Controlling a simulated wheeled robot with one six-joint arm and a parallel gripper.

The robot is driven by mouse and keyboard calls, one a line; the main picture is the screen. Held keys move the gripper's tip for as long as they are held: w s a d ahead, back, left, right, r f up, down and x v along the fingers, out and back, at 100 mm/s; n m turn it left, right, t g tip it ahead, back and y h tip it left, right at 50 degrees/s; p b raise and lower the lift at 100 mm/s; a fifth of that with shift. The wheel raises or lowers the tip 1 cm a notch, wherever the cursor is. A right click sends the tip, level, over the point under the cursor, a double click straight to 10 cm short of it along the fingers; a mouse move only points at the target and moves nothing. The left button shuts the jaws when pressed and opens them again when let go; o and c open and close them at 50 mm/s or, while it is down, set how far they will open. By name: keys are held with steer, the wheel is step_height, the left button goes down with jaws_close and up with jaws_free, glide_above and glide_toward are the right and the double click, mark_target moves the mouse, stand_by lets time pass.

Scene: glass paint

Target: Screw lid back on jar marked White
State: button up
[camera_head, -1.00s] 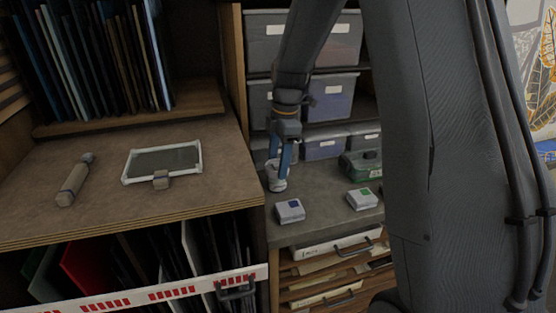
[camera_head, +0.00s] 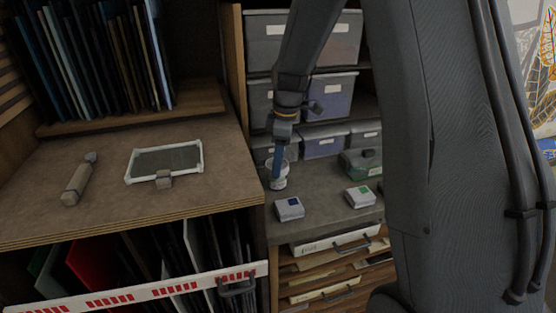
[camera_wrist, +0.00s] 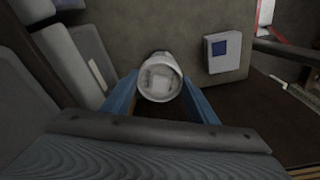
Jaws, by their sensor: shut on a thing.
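A white round jar (camera_head: 279,180) stands on the grey counter at the back, between the wooden bench and the storage bins. In the wrist view, a pale round lid (camera_wrist: 160,82) faces the camera at the jar's top. My gripper (camera_head: 277,172) comes down from above, its blue fingers at the top of the jar. In the wrist view my gripper (camera_wrist: 160,92) has one finger on each side of the lid and is shut on it. The jar's marking cannot be read, and the join between lid and jar is hidden.
A box with a blue square (camera_head: 289,208) and one with a green square (camera_head: 360,196) sit on the counter to the right. Grey bins (camera_head: 324,142) stand close behind. A framed screen (camera_head: 165,161) and a cylindrical tool (camera_head: 79,180) lie on the bench.

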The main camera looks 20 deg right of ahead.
steer(key=shift+s+m+p, duration=0.1)
steer(key=shift+m+p, duration=0.35)
steer(key=shift+m, duration=2.15)
steer(key=shift+f, duration=0.1)
steer(key=m+h, duration=0.1)
steer(key=m, duration=0.5)
steer(key=shift+a+t, duration=0.1)
steer(key=shift+t, duration=0.3)
steer(key=o, duration=1.4)
